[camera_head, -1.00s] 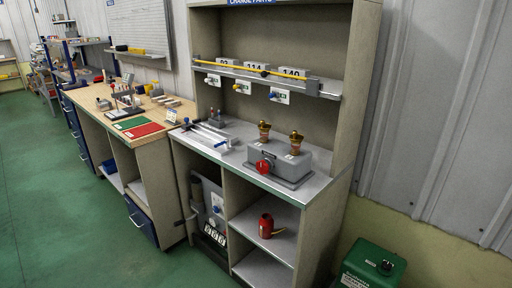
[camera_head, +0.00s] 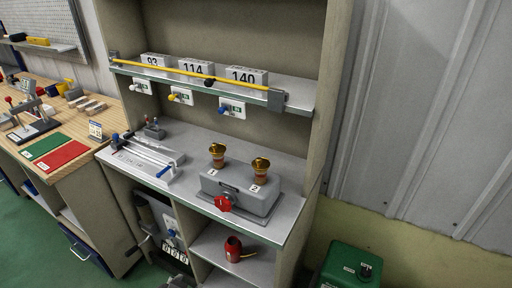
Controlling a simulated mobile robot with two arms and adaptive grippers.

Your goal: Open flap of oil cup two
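Oil cup two (camera_head: 260,170) is a brass-topped cup with an amber lower part and a small "2" label at its base. It stands upright at the right on a grey metal housing (camera_head: 262,201) on the steel counter. Oil cup one (camera_head: 217,156), labelled "1", stands to its left on the same housing. Both cups have gold tops; whether a flap is open or closed is too small to tell. A red round knob (camera_head: 223,203) sits on the front of the housing.
A shelf above holds white blocks marked 93, 114 and 140, with a yellow rod (camera_head: 190,72) along its front. A grey fixture (camera_head: 147,158) lies left on the counter. A red oil can (camera_head: 233,248) stands below; a green box (camera_head: 350,266) is at lower right.

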